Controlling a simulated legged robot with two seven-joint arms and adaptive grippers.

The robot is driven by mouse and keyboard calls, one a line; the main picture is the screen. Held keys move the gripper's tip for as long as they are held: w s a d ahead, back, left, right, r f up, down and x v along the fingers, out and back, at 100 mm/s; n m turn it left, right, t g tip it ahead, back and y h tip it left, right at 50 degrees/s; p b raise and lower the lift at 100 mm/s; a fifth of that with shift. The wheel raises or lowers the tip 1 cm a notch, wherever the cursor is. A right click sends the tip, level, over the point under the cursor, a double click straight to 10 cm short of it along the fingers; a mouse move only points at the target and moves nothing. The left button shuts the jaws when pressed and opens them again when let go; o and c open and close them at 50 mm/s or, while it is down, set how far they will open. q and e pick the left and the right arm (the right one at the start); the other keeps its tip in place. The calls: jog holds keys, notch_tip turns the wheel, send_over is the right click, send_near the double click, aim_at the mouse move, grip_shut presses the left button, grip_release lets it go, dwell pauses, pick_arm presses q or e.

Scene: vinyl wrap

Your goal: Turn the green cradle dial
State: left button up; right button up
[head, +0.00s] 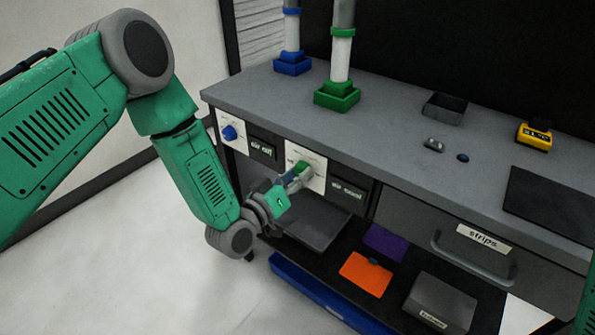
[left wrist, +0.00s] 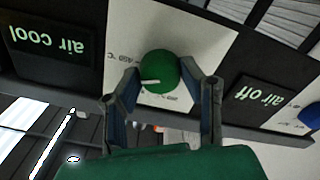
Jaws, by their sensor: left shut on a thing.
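The green dial (head: 302,168) sits on a white panel on the bench front, below the green cradle (head: 337,96). In the left wrist view the green dial (left wrist: 160,72) is round with a white pointer mark aimed to the left. My left gripper (head: 296,177) is at the dial, its fingers on either side of it; it also shows in the left wrist view (left wrist: 163,80). It is shut on the dial. My right gripper is not in view; only a green bit of my right arm shows at the right edge.
A blue dial (head: 229,132) is on the panel to the left, below the blue cradle (head: 292,64). Dark labels "air off" (head: 262,148) and "air cool" (head: 347,190) flank the green dial. A drawer handle (head: 470,262) juts out at right. The floor at left is clear.

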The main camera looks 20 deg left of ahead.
pick_arm(q)
jog(key=m+p, duration=0.1)
jog(key=m, duration=0.4)
jog(key=shift+f, duration=0.15)
jog(key=shift+m, duration=0.3)
jog(key=shift+w+r, duration=0.1)
jog(key=shift+r, duration=0.1)
jog(key=o, duration=1.2)
jog(key=shift+c, duration=0.2)
jog(key=v, duration=1.2)
jog(key=shift+f, duration=0.1)
